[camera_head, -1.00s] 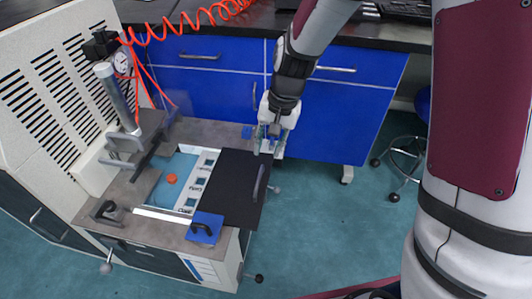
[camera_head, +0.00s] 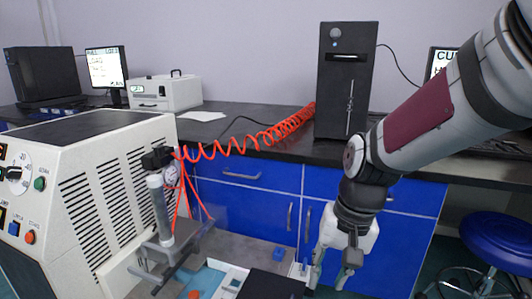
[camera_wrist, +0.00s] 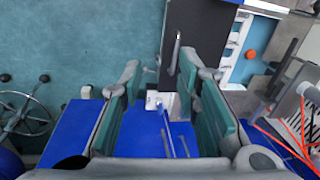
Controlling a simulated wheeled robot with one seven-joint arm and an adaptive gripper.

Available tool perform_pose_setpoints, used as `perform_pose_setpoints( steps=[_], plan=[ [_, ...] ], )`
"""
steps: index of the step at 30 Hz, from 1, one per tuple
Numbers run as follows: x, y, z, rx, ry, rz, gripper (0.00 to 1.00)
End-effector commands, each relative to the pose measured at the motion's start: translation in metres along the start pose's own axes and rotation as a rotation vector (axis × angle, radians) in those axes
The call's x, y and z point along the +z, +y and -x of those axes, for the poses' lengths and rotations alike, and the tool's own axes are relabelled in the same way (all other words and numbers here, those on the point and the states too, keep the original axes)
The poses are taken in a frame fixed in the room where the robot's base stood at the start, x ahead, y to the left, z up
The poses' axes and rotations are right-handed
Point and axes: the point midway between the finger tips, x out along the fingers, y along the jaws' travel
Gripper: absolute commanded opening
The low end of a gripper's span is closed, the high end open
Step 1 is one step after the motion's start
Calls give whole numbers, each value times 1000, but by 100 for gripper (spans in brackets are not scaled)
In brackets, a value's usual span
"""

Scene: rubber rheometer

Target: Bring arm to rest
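My gripper (camera_head: 335,270) hangs pointing down at the lower right of centre in the head view, in front of the blue cabinets. In the wrist view my gripper (camera_wrist: 163,98) has its two teal-padded fingers well apart. Nothing is held between them. The arm comes down from the upper right and bends at the wrist. The black plate (camera_wrist: 193,40) with a handle lies beyond the fingertips in the wrist view, and its edge also shows at the bottom of the head view (camera_head: 268,286).
A cream machine (camera_head: 90,190) with vents stands at left. A gauge and cylinder (camera_head: 160,205) with a red coiled hose (camera_head: 255,140) stand beside it. The dark counter (camera_head: 270,145) holds a black tower (camera_head: 346,80). A blue stool (camera_head: 500,240) stands at right. Teal floor (camera_wrist: 90,40) is open.

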Motion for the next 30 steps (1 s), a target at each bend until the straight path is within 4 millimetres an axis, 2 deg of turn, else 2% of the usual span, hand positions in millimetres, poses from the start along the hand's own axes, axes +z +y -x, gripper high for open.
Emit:
perform_pose_setpoints(
  steps=[1,6,10,15,26,30],
  plan=[
    [15,7,17,6,8,18,30],
    [68,33,54,40,2,73,30],
    [111,54,75,69,-2,109,30],
    [158,78,88,106,-8,142,30],
    [224,111,94,159,-17,177,30],
    [218,107,116,158,-4,181,30]
  ],
)
